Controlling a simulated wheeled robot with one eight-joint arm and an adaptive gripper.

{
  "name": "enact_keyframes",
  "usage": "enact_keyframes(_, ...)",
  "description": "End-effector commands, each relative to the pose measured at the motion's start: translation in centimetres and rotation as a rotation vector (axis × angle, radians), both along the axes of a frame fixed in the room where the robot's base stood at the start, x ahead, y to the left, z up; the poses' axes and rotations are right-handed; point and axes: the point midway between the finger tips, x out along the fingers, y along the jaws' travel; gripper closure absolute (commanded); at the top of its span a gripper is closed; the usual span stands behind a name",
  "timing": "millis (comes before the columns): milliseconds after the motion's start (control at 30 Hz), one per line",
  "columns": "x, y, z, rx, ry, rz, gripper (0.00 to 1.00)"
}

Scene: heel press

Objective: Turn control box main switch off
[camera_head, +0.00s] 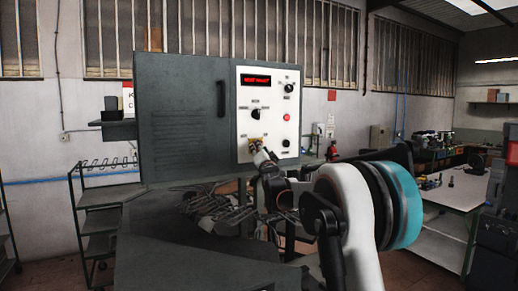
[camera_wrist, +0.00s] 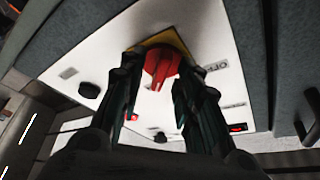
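The main switch is a red rotary knob (camera_wrist: 161,66) on a yellow plate (camera_wrist: 181,45), seen in the wrist view on the white panel of the control box (camera_head: 268,110). In the head view only part of its yellow plate (camera_head: 254,143) shows at the panel's lower left, behind my gripper. My gripper (camera_head: 262,156) is at the switch. In the wrist view its two dark fingers (camera_wrist: 158,78) are apart, one on each side of the knob, with little gap. I cannot tell whether either finger touches it. The knob's ridge points roughly toward the gripper's palm side of the picture.
The panel also carries a red lit display (camera_head: 257,80), a red button (camera_head: 286,117) and several black knobs, one at the lower right (camera_head: 286,143). A dark door with a handle (camera_head: 221,99) is left of the panel. A white workbench (camera_head: 455,190) stands at right.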

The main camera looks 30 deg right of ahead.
Motion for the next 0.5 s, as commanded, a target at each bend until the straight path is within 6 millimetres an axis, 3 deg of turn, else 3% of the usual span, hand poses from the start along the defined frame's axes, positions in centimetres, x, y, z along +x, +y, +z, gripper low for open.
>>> enact_keyframes(433, 0.91, -0.21, 0.24, 0.0, 0.0, 0.0, 0.69)
enact_keyframes(500, 0.91, -0.21, 0.24, 0.001, 0.0, 0.0, 0.85)
